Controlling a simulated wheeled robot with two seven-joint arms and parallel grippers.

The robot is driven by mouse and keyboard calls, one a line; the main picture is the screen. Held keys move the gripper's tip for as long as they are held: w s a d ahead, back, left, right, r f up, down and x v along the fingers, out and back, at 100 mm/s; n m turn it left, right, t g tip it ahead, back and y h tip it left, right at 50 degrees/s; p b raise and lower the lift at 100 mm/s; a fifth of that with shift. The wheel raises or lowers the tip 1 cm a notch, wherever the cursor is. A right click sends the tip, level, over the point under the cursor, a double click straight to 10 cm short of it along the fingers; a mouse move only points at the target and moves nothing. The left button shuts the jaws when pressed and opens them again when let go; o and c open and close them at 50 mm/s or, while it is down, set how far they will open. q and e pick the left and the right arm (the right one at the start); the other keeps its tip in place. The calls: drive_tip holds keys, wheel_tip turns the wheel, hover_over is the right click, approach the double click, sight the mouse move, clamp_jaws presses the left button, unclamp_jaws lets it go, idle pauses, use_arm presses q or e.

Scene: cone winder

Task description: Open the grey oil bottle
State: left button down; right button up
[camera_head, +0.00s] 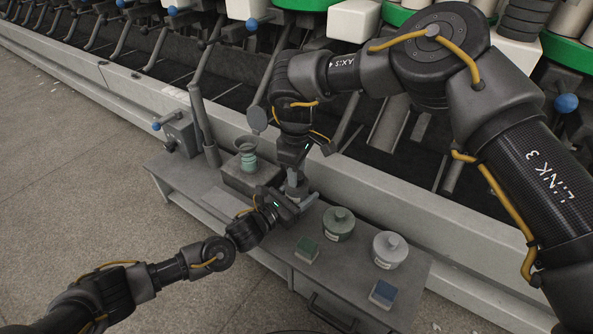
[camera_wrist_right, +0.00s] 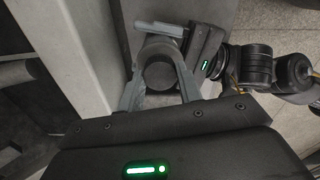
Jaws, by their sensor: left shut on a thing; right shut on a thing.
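The grey oil bottle (camera_head: 296,187) is upright at the bench, mostly hidden between my two grippers. Its round dark top (camera_wrist_right: 159,74) shows in the right wrist view. My right gripper (camera_head: 295,174) comes down from above and is shut on the top of the bottle; its two grey fingers (camera_wrist_right: 158,82) lie on either side of the round top. My left gripper (camera_head: 300,203) comes in from the left, lower down, and is shut on the bottle's body. Whether the top has turned or lifted cannot be told.
A teal vessel (camera_head: 248,160) stands left of the grippers. The winding machine's long rail (camera_head: 390,205) runs behind the bench.

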drive_tip(key=n, duration=1.4)
drive_tip(key=shift+n, duration=0.3)
drive_tip(key=n, duration=0.4)
drive_tip(key=shift+n, duration=0.4)
drive_tip(key=n, duration=0.2)
drive_tip(key=shift+n, duration=0.3)
drive_tip(key=n, duration=0.5)
drive_tip(key=shift+r, duration=0.1)
drive_tip(key=n, duration=0.2)
drive_tip(key=shift+n, duration=0.4)
drive_tip(key=n, duration=1)
drive_tip(key=shift+n, duration=0.4)
drive_tip(key=n, duration=0.5)
drive_tip(key=shift+n, duration=0.4)
drive_tip(key=n, duration=0.5)
drive_tip(key=shift+a+n, duration=0.1)
drive_tip(key=shift+n, duration=0.3)
drive_tip(key=shift+r, duration=0.15)
